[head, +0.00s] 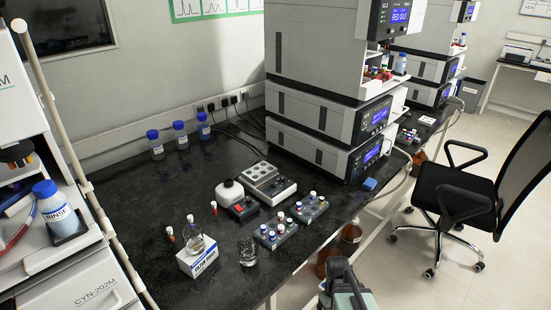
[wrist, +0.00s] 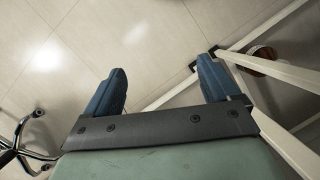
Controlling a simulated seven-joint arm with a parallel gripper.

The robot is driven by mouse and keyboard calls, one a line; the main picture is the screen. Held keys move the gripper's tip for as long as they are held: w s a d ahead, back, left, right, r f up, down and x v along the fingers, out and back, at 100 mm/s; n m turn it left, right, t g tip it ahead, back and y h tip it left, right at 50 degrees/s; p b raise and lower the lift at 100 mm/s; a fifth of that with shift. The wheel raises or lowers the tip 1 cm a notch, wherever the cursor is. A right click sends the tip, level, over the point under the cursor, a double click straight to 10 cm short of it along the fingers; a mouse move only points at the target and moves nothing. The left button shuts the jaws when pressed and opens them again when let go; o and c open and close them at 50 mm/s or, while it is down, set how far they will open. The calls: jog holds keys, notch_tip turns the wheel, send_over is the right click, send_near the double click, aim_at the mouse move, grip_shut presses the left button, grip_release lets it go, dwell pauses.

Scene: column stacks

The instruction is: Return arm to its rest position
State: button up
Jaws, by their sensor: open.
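My gripper (wrist: 165,88) shows in the wrist view with its two blue fingers spread wide apart and nothing between them. The fingers cannot be made out in the head view.
Vial racks (head: 272,235), a white box (head: 197,262) with a flask and a glass beaker (head: 248,252) stand near the bench's front edge. Stacked instruments (head: 320,130) stand behind. Brown bottles (head: 350,238) are below the bench edge. A black chair (head: 455,205) stands at right on open floor.

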jog(key=s+a+f+m+g, duration=0.1)
jog(key=s+f, duration=0.6)
jog(key=s, duration=0.4)
jog(key=s+a+f+m+g, duration=0.1)
jog(key=s+f+m+g, duration=0.1)
jog(key=s+f, duration=0.6)
jog(key=s, duration=0.2)
jog(key=shift+s+f+m, duration=0.25)
jog(key=shift+s+m, duration=0.05)
jog(key=shift+s, duration=0.05)
